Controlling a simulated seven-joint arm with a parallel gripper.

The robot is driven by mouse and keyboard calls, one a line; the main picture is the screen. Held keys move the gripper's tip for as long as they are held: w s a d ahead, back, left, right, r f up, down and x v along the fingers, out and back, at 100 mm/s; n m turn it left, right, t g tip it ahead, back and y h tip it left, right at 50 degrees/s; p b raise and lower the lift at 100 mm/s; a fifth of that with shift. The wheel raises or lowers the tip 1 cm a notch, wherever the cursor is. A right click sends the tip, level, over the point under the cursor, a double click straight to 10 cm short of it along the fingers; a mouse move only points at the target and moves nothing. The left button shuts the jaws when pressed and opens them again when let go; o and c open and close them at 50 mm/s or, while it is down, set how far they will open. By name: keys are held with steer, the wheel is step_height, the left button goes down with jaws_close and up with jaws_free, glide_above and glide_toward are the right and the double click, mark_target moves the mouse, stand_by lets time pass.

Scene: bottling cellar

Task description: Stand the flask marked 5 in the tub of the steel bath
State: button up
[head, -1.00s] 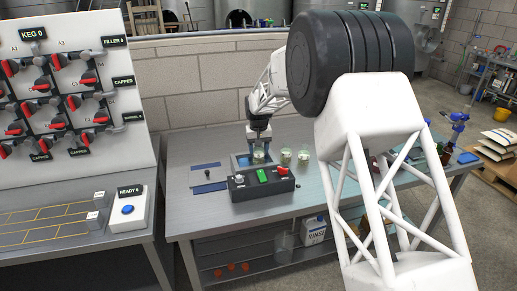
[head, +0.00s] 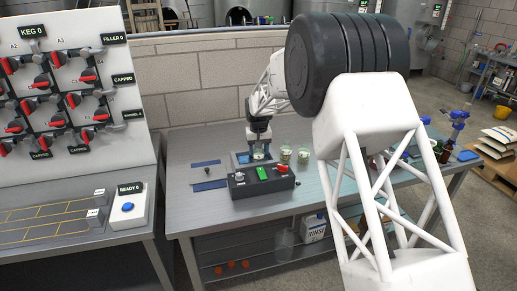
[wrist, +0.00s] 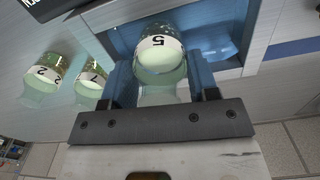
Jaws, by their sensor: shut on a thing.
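The flask marked 5 (wrist: 160,58) holds pale liquid; its label shows in the wrist view. My gripper (wrist: 164,92) is shut on it, a finger on each side. In the head view, my gripper (head: 258,136) points down over the steel bath, and the flask (head: 258,154) shows below it. The bath's blue tub (wrist: 225,45) surrounds the flask in the wrist view; its rim also shows in the head view (head: 240,158). I cannot tell whether the flask's base touches the tub floor.
A dark control box (head: 262,181) with a green display and red button stands in front of the bath.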

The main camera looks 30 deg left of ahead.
steer(key=shift+f, duration=0.95)
stand_by(1.0)
steer(key=o, duration=1.3)
steer(key=shift+c, duration=0.2)
steer(key=shift+c, duration=0.2)
steer(key=shift+w+r, duration=0.1)
steer(key=shift+r, duration=0.55)
steer(key=shift+o, duration=0.8)
steer(key=shift+r, duration=2.35)
steer(key=shift+d, duration=0.1)
